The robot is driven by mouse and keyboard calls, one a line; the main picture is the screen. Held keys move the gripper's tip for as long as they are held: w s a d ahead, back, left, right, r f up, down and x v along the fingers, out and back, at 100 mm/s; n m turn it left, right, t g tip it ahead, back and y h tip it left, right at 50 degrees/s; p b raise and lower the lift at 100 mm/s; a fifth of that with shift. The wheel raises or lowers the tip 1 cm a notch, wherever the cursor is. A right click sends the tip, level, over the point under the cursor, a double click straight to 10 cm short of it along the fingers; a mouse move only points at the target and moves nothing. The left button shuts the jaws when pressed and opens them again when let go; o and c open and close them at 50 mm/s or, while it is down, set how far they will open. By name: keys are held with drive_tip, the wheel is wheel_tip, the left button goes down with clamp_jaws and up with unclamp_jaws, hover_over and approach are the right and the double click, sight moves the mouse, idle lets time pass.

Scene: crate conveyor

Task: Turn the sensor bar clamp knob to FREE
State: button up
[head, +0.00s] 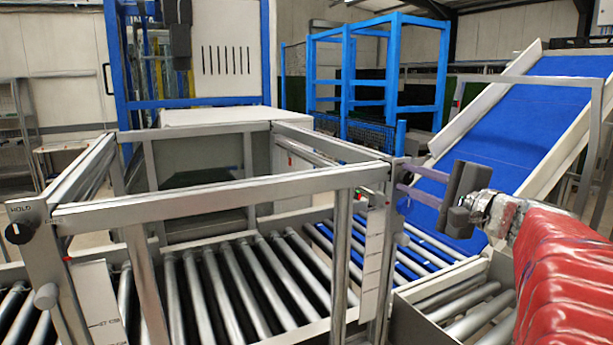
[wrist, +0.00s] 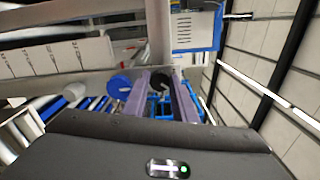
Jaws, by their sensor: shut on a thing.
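My gripper (head: 401,178) is at the right end of the grey sensor bar frame (head: 240,190), its two purple fingers reaching left to the right-hand post. In the wrist view the fingers (wrist: 162,76) straddle a small black part (wrist: 161,82), which looks like a clamp knob; they are shut on it. Its pointer and any lettering there cannot be made out. A second black knob (head: 18,233) sits on the left-hand plate, below the word HOLD and beside another small label. My gripper is far from that knob.
A blue inclined belt (head: 545,110) rises behind my gripper. White scale strips (head: 373,245) hang by the posts; one shows in the wrist view (wrist: 55,58). Blue fencing (head: 375,85) stands behind.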

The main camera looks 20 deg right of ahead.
drive_tip(key=m, duration=0.5)
drive_tip(key=shift+m, duration=2.5)
drive_tip(key=o, duration=1)
drive_tip(key=shift+o, duration=0.2)
drive_tip(key=s, duration=1.3)
drive_tip(key=shift+s+d, duration=0.2)
drive_tip(key=shift+s, duration=0.2)
